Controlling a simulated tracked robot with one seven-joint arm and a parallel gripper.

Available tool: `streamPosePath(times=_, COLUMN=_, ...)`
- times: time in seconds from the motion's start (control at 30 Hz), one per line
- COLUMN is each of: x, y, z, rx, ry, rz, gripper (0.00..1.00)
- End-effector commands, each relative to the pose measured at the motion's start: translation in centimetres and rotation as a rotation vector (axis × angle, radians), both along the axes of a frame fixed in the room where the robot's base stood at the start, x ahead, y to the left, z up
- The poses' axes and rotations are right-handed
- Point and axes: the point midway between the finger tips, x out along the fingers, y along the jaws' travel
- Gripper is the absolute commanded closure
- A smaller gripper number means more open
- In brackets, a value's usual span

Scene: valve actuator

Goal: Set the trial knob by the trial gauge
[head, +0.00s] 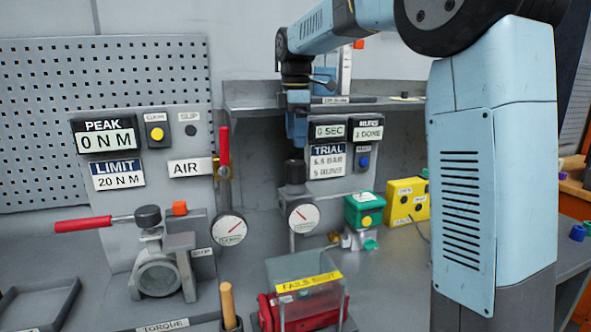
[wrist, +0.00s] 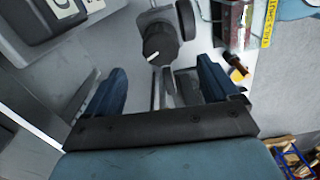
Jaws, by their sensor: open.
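The trial knob (head: 295,172) is a dark round knob on top of its regulator, right of the middle in the head view. In the wrist view the knob (wrist: 160,43) shows a white pointer line and lies just beyond the fingertips, between their lines. The trial gauge (head: 302,217) has a white face and a red needle, just below the knob. In the wrist view only the gauge's dark side (wrist: 187,20) shows. My gripper (head: 297,143) points down above the knob, apart from it. Its two blue fingers (wrist: 161,70) are spread and empty.
The trial sign (head: 328,163) reads about 5.5 bar; a display (head: 329,132) above reads 0 SEC. A red-handled air valve (head: 223,148) and a second gauge (head: 230,229) stand to the left. A green box (head: 364,209) and yellow box (head: 407,199) stand to the right.

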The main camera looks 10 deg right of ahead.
Motion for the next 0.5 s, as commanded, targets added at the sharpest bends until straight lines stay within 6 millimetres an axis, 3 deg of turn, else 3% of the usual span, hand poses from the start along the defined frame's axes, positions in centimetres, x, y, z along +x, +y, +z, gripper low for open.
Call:
streamPosePath(times=0.3, x=-0.1, y=0.1, z=-5.7, rx=0.000, ry=0.003, rz=0.000, gripper=0.12)
streamPosePath(times=0.5, x=-0.1, y=0.1, z=-8.4, rx=0.000, ry=0.001, rz=0.000, gripper=0.12)
